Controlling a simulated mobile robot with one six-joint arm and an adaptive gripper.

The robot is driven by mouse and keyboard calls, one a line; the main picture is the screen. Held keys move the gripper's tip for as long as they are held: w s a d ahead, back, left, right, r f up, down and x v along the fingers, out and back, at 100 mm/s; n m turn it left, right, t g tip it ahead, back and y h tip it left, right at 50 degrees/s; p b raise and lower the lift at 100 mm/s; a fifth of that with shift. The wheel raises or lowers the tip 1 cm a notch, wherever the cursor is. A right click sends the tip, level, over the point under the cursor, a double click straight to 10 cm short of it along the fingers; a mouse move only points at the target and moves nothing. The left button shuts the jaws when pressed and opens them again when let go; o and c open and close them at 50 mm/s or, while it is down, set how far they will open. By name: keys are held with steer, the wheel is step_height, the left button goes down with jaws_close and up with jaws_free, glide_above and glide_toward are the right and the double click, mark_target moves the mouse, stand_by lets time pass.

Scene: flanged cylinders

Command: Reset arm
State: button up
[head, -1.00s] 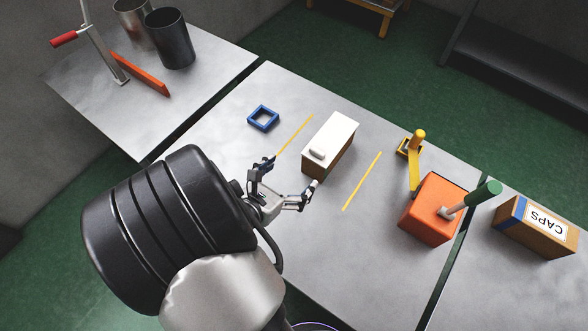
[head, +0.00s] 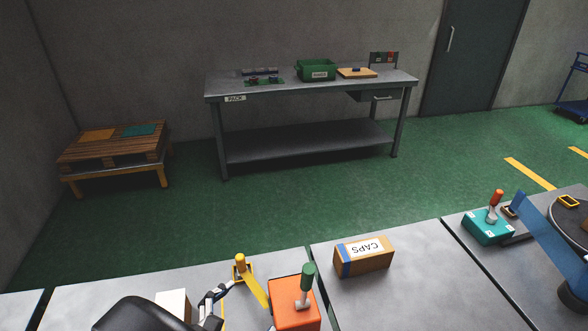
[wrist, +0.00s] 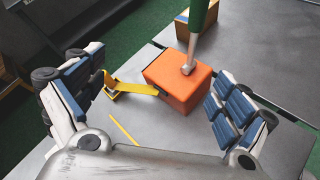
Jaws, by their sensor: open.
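My gripper (wrist: 158,85) is open in the wrist view, with its two blue-padded fingers wide apart and nothing between them. It also shows at the bottom of the head view (head: 213,302), partly behind my black arm. Beyond the fingers stands an orange block (wrist: 178,88) with a green-handled lever (wrist: 198,18). The orange block is also at the bottom of the head view (head: 294,318). A yellow bracket with an arm (wrist: 130,87) lies left of the block. The white-topped box (head: 172,303) is left of my gripper, partly hidden.
A CAPS box (head: 364,258) stands on the table to the right. Farther right are a teal block with a red-handled lever (head: 488,228) and a blue beam (head: 552,245). A packing bench (head: 310,85) and a pallet stand (head: 115,147) are across the green floor.

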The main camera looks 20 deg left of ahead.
steer(key=w+d+r+m+g+h, duration=0.25)
steer(key=d+m, duration=0.25)
steer(key=d, duration=0.3)
steer(key=w+d+r+m+g+h, duration=0.2)
steer(key=d+r+m, duration=0.2)
steer(key=d, duration=0.3)
steer(key=w+d+r+m+g+h, duration=0.25)
steer(key=d+m, duration=0.25)
steer(key=d, duration=0.3)
steer(key=s+d+r+m+g+y+b, duration=0.1)
steer(key=s+d+r+m+y+b, duration=0.2)
steer(key=s+d+m, duration=1)
steer(key=d+m+y+b, duration=0.1)
steer(key=m+y+b, duration=0.1)
steer(key=y, duration=0.3)
steer(key=shift+d+m+b, duration=0.35)
steer(key=shift+m+b, duration=0.05)
steer(key=shift+b, duration=0.3)
steer(key=shift+w, duration=0.1)
steer(key=shift+c, duration=0.5)
